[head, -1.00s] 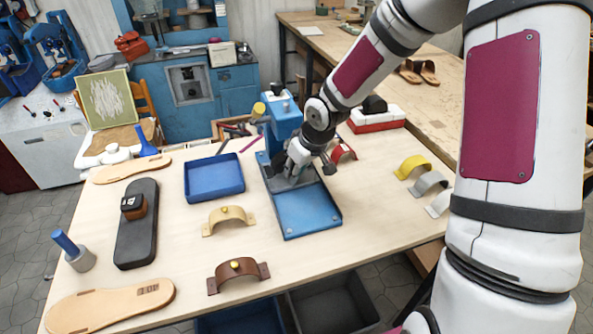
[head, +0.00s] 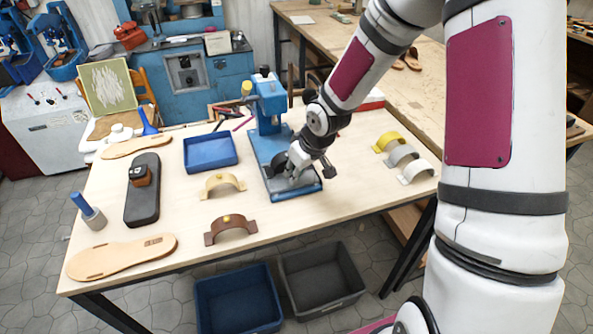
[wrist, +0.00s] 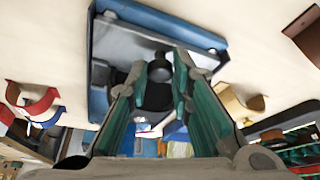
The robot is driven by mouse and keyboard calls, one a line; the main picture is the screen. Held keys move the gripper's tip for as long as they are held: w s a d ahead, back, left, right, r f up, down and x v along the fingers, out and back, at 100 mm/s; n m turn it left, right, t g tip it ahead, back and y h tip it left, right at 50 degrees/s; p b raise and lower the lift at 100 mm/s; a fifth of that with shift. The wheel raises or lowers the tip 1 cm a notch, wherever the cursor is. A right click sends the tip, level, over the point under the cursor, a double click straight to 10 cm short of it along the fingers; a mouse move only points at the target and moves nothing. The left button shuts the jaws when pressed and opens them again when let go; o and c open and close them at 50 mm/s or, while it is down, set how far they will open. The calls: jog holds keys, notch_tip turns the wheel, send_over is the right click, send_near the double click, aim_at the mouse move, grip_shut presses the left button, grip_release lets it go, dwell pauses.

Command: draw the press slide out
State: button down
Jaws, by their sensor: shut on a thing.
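The blue press (head: 268,103) stands on the table with its long blue base (head: 261,150) reaching toward the front edge. Its grey slide plate (head: 283,186) lies at the front end of the base, clear of the press head. My gripper (head: 294,170) is low over the slide. In the wrist view the slide (wrist: 130,45) lies just inside the base's blue end rim (wrist: 170,20). My gripper (wrist: 160,75) is shut on the slide's dark knob (wrist: 159,70), with a finger on each side. The fingers hide part of the slide.
A blue tray (head: 211,163), a tan strap (head: 222,184) and a brown strap (head: 230,228) lie left of the base. Yellow, grey and white straps (head: 402,157) lie to the right. Grey (head: 320,292) and blue bins (head: 238,315) stand below the front edge.

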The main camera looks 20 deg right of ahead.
jog(key=c, duration=1.4)
grip_release()
jog(key=shift+s, duration=0.2)
jog(key=shift+r, duration=0.4)
jog(key=v, duration=1.1)
jog(key=shift+s, duration=0.15)
jog(key=shift+s, duration=0.1)
jog(key=s+r+m, duration=0.1)
jog(key=s+r, duration=0.4)
jog(key=s, duration=0.2)
jog(key=s+a+r+m+t+h, duration=0.1)
jog(key=s+r+m, duration=0.1)
jog(key=s+r, duration=0.4)
jog(key=s+r+m, duration=0.1)
jog(key=s+r, duration=0.5)
jog(key=s, duration=0.3)
jog(key=shift+s+a+r+h, duration=0.1)
jog(key=shift+s+a+h, duration=0.05)
jog(key=shift+a+h, duration=0.25)
